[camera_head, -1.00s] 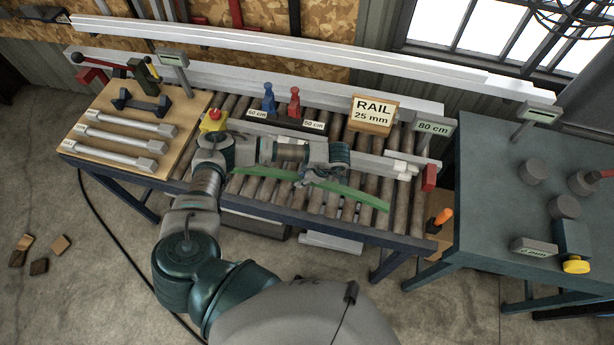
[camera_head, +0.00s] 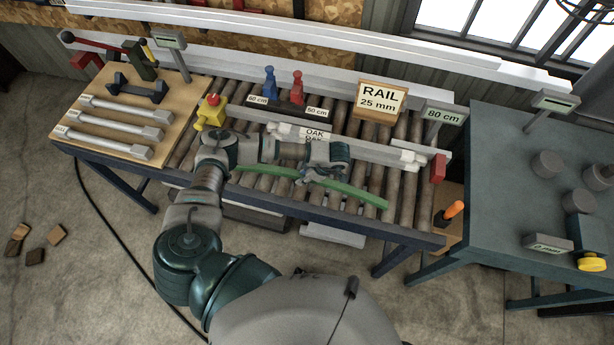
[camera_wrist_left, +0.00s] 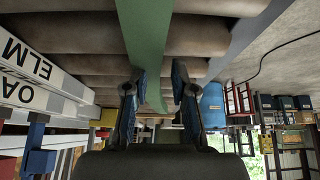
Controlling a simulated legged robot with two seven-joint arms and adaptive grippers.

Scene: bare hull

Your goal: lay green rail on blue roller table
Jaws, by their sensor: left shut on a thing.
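The green rail (camera_head: 357,193) is a long, slightly curved strip over the front part of the blue roller table (camera_head: 300,212), running roughly along it. My left gripper (camera_head: 312,177) is shut on the green rail near its middle. In the left wrist view the fingers (camera_wrist_left: 158,95) stand on either side of the green rail (camera_wrist_left: 146,40), with the rollers (camera_wrist_left: 70,32) beyond it. I cannot tell whether the rail touches the rollers. My left forearm hides part of the table. My right gripper is not in view.
White boards marked OAK (camera_head: 316,133) lie behind the rail. Blue (camera_head: 270,86) and red (camera_head: 297,90) clamps, a RAIL sign (camera_head: 380,99) and a yellow block with a red button (camera_head: 210,112) stand around. A grey table (camera_head: 500,180) is at right. Rollers near the right end are bare.

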